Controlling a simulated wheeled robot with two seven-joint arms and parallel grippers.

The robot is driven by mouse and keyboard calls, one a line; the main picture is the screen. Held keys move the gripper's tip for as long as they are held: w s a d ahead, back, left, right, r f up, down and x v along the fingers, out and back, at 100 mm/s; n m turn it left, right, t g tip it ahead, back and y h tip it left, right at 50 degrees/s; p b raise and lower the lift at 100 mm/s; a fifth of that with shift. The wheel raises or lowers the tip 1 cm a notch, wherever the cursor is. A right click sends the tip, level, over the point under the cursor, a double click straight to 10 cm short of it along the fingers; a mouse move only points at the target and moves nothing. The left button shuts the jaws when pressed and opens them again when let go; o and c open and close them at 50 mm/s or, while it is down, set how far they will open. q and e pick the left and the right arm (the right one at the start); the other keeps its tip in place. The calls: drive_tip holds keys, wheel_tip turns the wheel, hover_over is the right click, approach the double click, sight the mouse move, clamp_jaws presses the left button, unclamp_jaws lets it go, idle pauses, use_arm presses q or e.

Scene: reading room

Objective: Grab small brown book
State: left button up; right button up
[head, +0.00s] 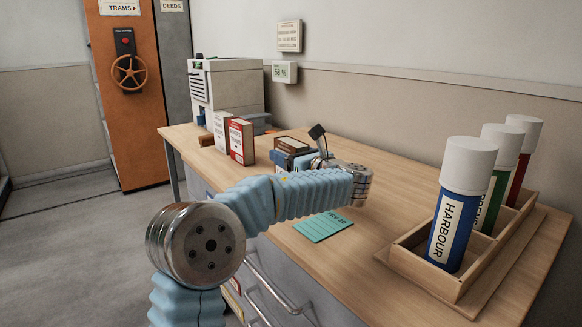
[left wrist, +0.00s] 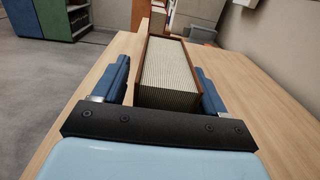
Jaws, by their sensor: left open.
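The small brown book (head: 292,144) is on the wooden desk, partly hidden behind my left gripper in the head view. In the left wrist view the brown book (left wrist: 168,75) has its pale page edges towards me, framed by brown covers. My left gripper (head: 291,157) is at the book, with its blue fingers low over the desk. In the left wrist view the left gripper (left wrist: 164,80) is open, one finger on each side of the book. A narrow gap shows between each finger and the covers. My right gripper is in neither view.
A white and a red book (head: 241,141) stand upright farther back on the desk (head: 390,168), near a white machine (head: 232,85). A teal card (head: 323,226) lies nearer. A wooden rack (head: 440,283) holding labelled tubes, one blue (head: 459,215), stands at right. The desk between is bare.

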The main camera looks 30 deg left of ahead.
use_arm(q)
drive_tip(key=shift+c, duration=0.4)
drive_tip(key=c, duration=1.1)
drive_tip(key=shift+c, duration=0.2)
drive_tip(key=shift+r, duration=0.1)
